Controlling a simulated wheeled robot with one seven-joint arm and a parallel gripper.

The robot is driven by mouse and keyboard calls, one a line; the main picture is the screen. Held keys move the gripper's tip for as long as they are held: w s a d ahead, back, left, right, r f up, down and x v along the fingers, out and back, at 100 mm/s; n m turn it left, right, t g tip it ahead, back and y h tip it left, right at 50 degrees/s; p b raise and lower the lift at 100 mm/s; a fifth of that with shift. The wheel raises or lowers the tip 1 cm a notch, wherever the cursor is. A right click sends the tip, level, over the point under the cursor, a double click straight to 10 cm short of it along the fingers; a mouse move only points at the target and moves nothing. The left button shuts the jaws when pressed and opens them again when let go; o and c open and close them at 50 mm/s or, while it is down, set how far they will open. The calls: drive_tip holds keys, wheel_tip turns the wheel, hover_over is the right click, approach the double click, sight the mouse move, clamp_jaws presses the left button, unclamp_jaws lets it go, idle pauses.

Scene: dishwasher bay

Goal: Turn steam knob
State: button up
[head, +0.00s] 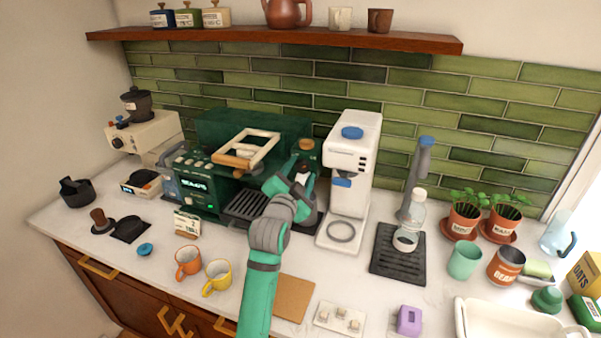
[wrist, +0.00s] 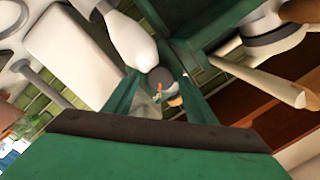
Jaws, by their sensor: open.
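A dark green espresso machine (head: 255,128) stands against the tiled wall, with a cream and wood frame on top and a lit front panel (head: 193,184). My gripper (head: 301,172) is in front of its right end, fingers open and pointing at the machine. A round tan-topped part (head: 306,145) shows just behind the fingertips; I cannot tell whether it is the steam knob. In the wrist view my open fingers (wrist: 160,88) flank a small rounded grey part (wrist: 160,76) below a white bulb-shaped part (wrist: 132,40). I cannot tell whether the fingers touch it.
A white coffee maker (head: 351,160) stands close to the right of my gripper. Orange (head: 188,262) and yellow (head: 217,276) mugs stand at the front left. A wooden shelf (head: 420,42) runs above.

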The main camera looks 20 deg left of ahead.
drive_tip(key=c, duration=1.1)
drive_tip(key=shift+o, duration=0.2)
drive_tip(key=shift+n, duration=0.3)
drive_tip(key=n, duration=0.3)
drive_tip(key=shift+d+r+n, duration=0.1)
drive_tip(key=shift+n, duration=0.2)
drive_tip(key=n, duration=0.4)
drive_tip(key=shift+r+g+h, duration=0.1)
drive_tip(key=shift+g+h, duration=0.2)
drive_tip(key=n, duration=0.5)
drive_tip(key=shift+w+a, duration=0.1)
drive_tip(key=shift+a, duration=0.15)
drive_tip(key=shift+a+n+h, duration=0.1)
drive_tip(key=shift+n+h, duration=0.4)
drive_tip(key=shift+n, duration=1.3)
